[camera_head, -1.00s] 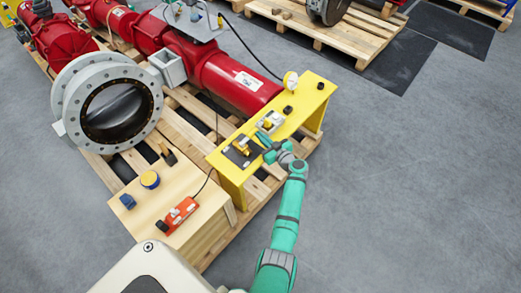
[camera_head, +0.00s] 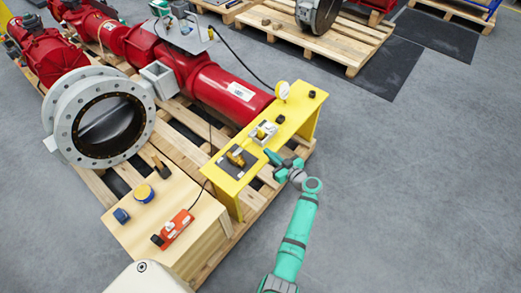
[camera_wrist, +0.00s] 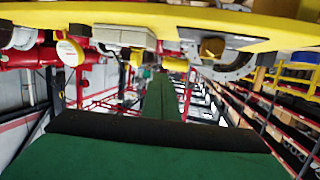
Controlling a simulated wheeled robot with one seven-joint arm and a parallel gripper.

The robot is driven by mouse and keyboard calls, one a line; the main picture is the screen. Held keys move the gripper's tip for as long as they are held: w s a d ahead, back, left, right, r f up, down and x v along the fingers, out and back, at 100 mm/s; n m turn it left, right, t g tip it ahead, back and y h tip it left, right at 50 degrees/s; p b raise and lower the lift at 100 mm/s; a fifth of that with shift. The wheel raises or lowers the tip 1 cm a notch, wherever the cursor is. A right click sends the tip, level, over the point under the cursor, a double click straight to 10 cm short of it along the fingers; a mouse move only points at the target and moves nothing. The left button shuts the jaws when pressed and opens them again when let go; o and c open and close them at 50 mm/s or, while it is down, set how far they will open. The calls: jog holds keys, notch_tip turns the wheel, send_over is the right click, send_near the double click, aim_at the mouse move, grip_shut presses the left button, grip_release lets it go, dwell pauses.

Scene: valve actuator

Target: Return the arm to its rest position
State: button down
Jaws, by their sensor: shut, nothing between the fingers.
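My gripper (camera_head: 272,158) is at the end of my green arm, beside the front edge of the yellow bench (camera_head: 228,182) in the head view. It is shut and holds nothing. In the wrist view my green gripper (camera_wrist: 160,95) points ahead, with the yellow bench edge (camera_wrist: 130,12) across the top of the picture. On the bench are a brass fitting on a dark plate (camera_head: 236,157), a grey and white device (camera_head: 263,133) and a round gauge (camera_head: 282,90).
The red valve actuator (camera_head: 230,92) and large grey flanged valve (camera_head: 62,120) lie on a wooden pallet (camera_head: 265,205). Grey floor (camera_head: 420,200) to the right is free.

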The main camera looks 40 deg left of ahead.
jog(key=d+r, duration=0.1)
jog(key=d, duration=0.5)
jog(key=s+d+f+m+t+h, duration=0.5)
jog(key=s+d+f, duration=0.3)
jog(key=s+f, duration=0.3)
jog(key=s+d+m+t+h, duration=0.1)
jog(key=s+d+m+h, duration=0.45)
jog(key=s+d, duration=0.5)
jog(key=s+d+r+m+t+h, duration=0.3)
jog(key=s+d+r, duration=0.5)
jog(key=s+r, duration=0.3)
jog(key=s+d+r+t, duration=0.1)
jog(key=s+r, duration=0.2)
jog(key=r, duration=0.5)
jog(key=s+d+r+m+t+h, duration=0.1)
jog(key=s+r, duration=0.3)
jog(key=r, duration=0.4)
jog(key=shift+s+d, duration=0.3)
jog(key=shift+d, duration=0.4)
jog(key=shift+s+d+r+m, duration=0.1)
jog(key=shift+m, duration=0.15)
